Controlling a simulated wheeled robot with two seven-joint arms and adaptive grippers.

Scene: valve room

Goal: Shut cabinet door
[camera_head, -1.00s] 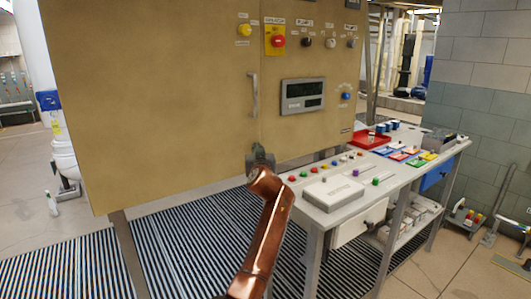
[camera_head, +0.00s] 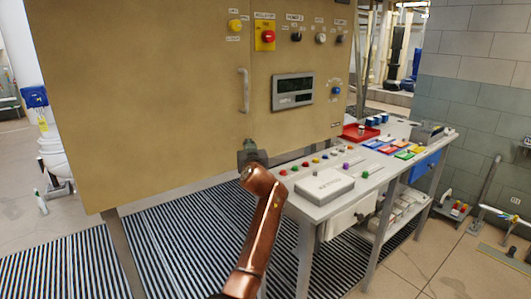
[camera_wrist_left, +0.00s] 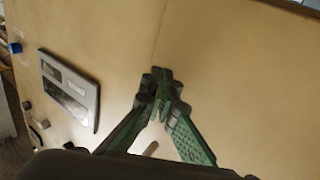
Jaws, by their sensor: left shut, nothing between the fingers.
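The tan cabinet door (camera_head: 150,100) fills the left of the head view. It carries a vertical metal handle (camera_head: 244,90) near its right edge. A thin seam parts it from the panel with buttons, and the two faces look about level; I cannot tell whether a small gap is left. My left gripper (camera_head: 249,150) is shut and empty at the door's lower right, below the handle. In the left wrist view its green fingertips (camera_wrist_left: 160,76) meet in front of the tan face near the seam; contact is unclear. My right gripper is not in view.
The fixed panel (camera_head: 300,60) has a display (camera_head: 292,91), a red button (camera_head: 267,37) and several knobs. A grey workbench (camera_head: 345,200) with small parts and trays stands right of my left arm. Striped grating (camera_head: 180,250) covers the floor below the cabinet.

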